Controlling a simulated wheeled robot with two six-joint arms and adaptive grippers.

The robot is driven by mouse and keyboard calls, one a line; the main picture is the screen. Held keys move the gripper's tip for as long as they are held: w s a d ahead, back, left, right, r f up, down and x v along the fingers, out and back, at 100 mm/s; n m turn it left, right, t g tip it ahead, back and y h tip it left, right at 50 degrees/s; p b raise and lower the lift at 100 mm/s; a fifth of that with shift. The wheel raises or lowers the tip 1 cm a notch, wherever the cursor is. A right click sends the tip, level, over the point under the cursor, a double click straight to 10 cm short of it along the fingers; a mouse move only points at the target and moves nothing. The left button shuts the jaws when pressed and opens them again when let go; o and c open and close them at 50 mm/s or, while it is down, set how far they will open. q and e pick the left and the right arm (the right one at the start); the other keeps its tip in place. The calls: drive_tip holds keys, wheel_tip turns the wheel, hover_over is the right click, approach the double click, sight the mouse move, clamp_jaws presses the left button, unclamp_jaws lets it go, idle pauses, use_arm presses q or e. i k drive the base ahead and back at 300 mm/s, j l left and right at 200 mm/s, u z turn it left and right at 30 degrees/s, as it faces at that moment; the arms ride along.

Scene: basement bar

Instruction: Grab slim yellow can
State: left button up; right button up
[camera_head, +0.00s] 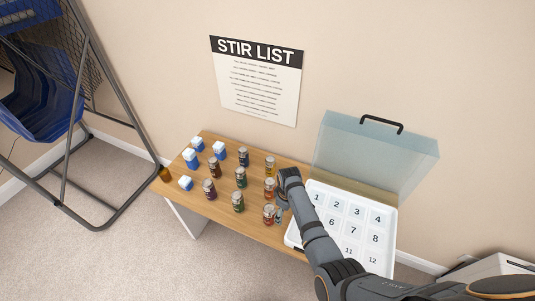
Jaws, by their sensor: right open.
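A small can with a yellow label (269,166) stands upright at the back of the wooden table, in the right-hand column of cans. My right gripper (280,208) is open over the table's right part. My dark wrist hides part of the table there, and the fingers show only small. My left gripper is not in view.
A blue-seated frame (100,210) stands left.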

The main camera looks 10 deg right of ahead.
sight(270, 162)
drive_tip(key=i, duration=0.95)
